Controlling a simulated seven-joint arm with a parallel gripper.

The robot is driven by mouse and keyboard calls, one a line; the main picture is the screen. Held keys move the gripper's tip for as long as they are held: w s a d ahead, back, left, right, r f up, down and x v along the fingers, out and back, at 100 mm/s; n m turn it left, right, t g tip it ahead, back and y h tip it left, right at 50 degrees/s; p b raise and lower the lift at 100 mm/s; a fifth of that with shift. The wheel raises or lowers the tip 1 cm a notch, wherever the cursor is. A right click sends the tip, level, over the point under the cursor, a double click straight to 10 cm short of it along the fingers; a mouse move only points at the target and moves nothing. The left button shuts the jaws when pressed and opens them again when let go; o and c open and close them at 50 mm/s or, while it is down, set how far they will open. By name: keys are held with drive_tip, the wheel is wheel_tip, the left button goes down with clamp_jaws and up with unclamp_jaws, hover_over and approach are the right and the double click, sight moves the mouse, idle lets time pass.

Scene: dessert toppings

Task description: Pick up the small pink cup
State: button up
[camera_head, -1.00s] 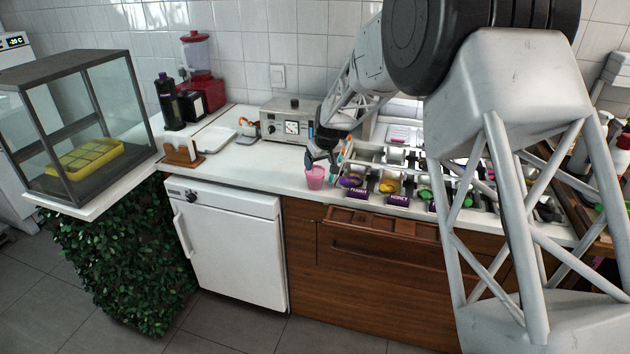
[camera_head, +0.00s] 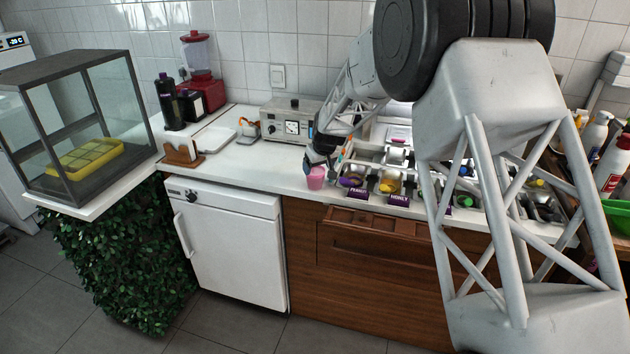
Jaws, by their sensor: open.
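The small pink cup (camera_head: 316,178) stands upright on the white counter near its front edge, just left of the topping trays. My gripper (camera_head: 313,163) is low over the counter, right at the cup's upper part. It is open. The dark fingers cover the cup's rim in this view, and I cannot tell whether they touch it.
Topping trays with labels (camera_head: 399,198) stand close to the right of the cup. A grey machine with a dial (camera_head: 290,122) stands behind on the counter. A white board (camera_head: 215,138) lies farther left. The counter left of the cup (camera_head: 250,160) is clear.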

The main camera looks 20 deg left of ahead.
sight(315, 174)
drive_tip(key=shift+x, duration=2.6)
drive_tip(key=shift+a, duration=0.1)
drive_tip(key=c, duration=0.5)
drive_tip(key=shift+c, duration=0.2)
drive_tip(key=shift+r, duration=0.15)
drive_tip(key=shift+r, duration=1.4)
drive_tip(key=shift+s+r, duration=0.2)
drive_tip(key=shift+r, duration=0.05)
drive_tip(key=s+d, duration=0.3)
drive_tip(key=s, duration=0.4)
drive_tip(key=s+d+r, duration=0.1)
drive_tip(key=s+d, duration=0.3)
drive_tip(key=s, duration=0.2)
drive_tip(key=shift+s+d+r, duration=0.2)
drive_tip(key=shift+s+d, duration=0.05)
drive_tip(key=shift+s, duration=0.15)
